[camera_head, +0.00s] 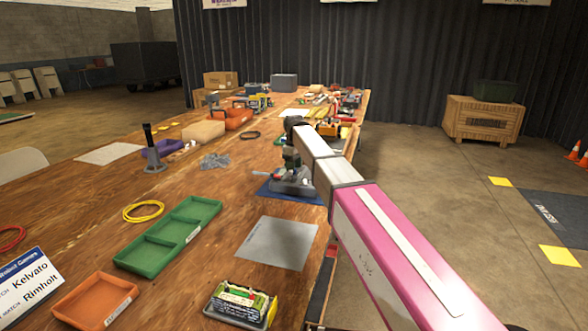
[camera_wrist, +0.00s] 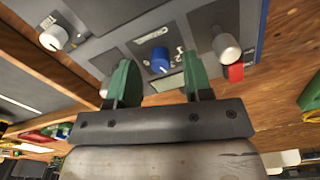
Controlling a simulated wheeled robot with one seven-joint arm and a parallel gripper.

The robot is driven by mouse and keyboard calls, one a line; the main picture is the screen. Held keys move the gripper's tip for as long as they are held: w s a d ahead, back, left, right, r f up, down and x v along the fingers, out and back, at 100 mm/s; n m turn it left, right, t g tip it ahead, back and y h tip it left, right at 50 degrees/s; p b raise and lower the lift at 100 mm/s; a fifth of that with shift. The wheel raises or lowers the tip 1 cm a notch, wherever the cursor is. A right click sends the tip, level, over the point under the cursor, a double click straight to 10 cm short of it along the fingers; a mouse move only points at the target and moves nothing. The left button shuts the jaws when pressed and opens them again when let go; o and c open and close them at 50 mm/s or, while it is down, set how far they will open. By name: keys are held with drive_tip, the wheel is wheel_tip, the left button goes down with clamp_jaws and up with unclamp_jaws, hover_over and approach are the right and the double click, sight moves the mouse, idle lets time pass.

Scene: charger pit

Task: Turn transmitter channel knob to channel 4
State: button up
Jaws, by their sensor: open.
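The transmitter is a grey box with a flat panel, seen close in the wrist view (camera_wrist: 110,28). In the head view it sits on a blue mat (camera_head: 278,193), partly hidden by my arm. A blue round knob (camera_wrist: 159,61) with a light pointer mark stands on a dark plate with white markings, too small to read. My gripper (camera_wrist: 152,66) is open, with one green finger on each side of the blue knob and a clear gap to both. It also shows over the transmitter in the head view (camera_head: 291,158). I cannot tell how deep the fingertips reach.
A white knob (camera_wrist: 52,38) is left on the panel, and a silver post (camera_wrist: 227,47) with a red part is close by the right finger. On the wooden table are a green tray (camera_head: 170,236), an orange tray (camera_head: 95,303) and a grey sheet (camera_head: 277,243).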

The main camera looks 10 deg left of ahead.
drive_tip(key=shift+f, duration=0.55)
clamp_jaws()
drive_tip(key=shift+m, duration=2.8)
